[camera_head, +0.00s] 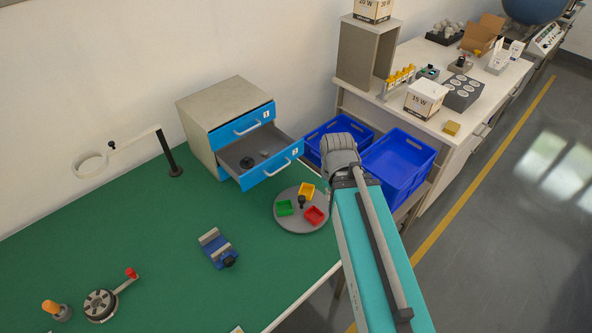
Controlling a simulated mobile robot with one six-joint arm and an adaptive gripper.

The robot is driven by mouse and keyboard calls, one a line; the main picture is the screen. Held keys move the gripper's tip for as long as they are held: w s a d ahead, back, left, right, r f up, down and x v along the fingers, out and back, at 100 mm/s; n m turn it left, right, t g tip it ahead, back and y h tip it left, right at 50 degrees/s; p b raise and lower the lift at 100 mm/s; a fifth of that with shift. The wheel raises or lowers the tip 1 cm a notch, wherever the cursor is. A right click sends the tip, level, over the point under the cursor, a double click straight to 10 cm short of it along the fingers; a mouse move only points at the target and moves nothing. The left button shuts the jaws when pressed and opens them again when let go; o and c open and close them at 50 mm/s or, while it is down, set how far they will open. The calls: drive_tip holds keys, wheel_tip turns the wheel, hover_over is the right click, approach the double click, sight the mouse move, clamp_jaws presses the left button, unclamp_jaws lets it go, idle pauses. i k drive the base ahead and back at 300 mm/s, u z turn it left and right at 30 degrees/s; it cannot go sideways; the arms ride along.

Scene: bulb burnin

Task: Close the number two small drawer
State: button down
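A small beige cabinet with two blue-fronted drawers stands at the back of the green table. The lower drawer, number two (271,172), is pulled well out, and its front has a white handle. Small dark items lie inside it. The upper drawer, number one (244,129), is shut. My arm reaches in from the lower right, and its grey joint is to the right of the drawer two front, apart from it in the picture. My gripper itself cannot be made out; it seems hidden behind the arm.
A round grey tray (288,222) with green, yellow and red bins stands just in front of drawer two. Blue crates (397,160) are to the right. A blue vise-like fixture (219,250) and a ring on a stand (92,165) are on the green table (150,235).

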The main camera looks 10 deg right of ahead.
sight(258, 151)
drive_tip(key=z, duration=0.15)
drive_tip(key=k, duration=1.3)
drive_tip(key=u, duration=0.75)
drive_tip(key=i, duration=1)
drive_tip(key=z, duration=0.05)
